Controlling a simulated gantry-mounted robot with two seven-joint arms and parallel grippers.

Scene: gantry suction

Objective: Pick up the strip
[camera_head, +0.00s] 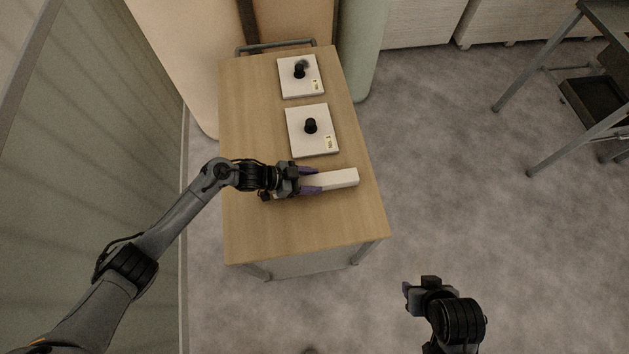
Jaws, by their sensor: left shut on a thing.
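The strip (343,178) is a white, long narrow block lying across the wooden table near its front part. Its right end sticks out to the right of my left gripper. My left gripper (312,180) reaches in from the left over the table, with its purple fingers on either side of the strip, shut on it. The strip's left part is hidden by the gripper. I cannot tell whether the strip is touching the table. My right gripper (407,294) is at the lower right, over the floor and away from the table; its jaw opening cannot be made out.
Two white square plates with black knobs, a nearer one (325,146) and a farther one (290,88), lie on the table (260,232) beyond the strip. The table's front is bare. A dark metal stand (555,100) is at upper right, with open floor between.

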